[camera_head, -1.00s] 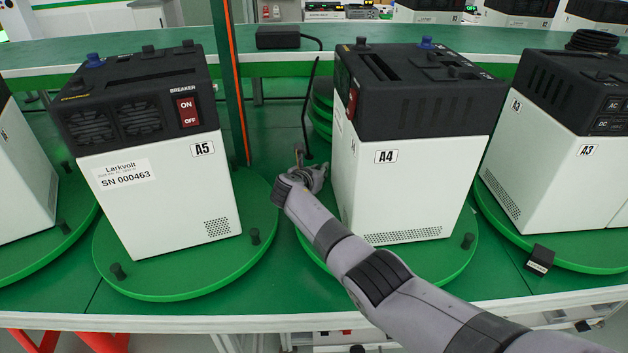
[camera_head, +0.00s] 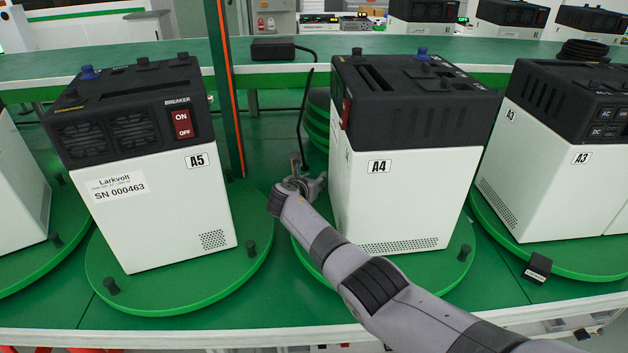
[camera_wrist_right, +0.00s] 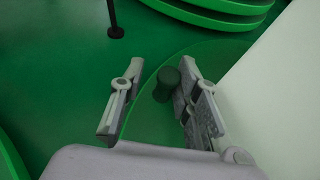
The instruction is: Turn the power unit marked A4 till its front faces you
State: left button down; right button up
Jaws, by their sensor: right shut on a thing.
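The power unit A4 (camera_head: 400,200), white with a black top, stands on a round green turntable (camera_head: 448,278). A plain side with vent slots and the A4 label faces me. A red breaker switch (camera_head: 346,112) shows on its left face, seen very obliquely. My right gripper (camera_head: 308,182) is low at the turntable's left edge, beside the unit. In the right wrist view its fingers (camera_wrist_right: 158,100) stand either side of a dark peg (camera_wrist_right: 164,84), shut on it; the peg lies against the right finger. The white wall of A4 (camera_wrist_right: 275,100) is close at right. My left gripper is not in view.
Unit A5 (camera_head: 155,205) stands left on its own turntable, breaker and nameplate towards me. Unit A3 (camera_head: 545,185) stands close on the right. A black block (camera_head: 537,267) sits at front right.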

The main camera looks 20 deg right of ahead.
jog(key=shift+w+a+r, duration=0.1)
jog(key=shift+r, duration=0.05)
jog(key=shift+s+a+r, duration=0.1)
jog(key=shift+s+a, duration=0.25)
jog(key=shift+s, duration=0.1)
jog(key=v, duration=1)
jog(key=shift+s+a+r, duration=0.1)
jog(key=shift+s+a, duration=0.1)
jog(key=shift+s, duration=0.15)
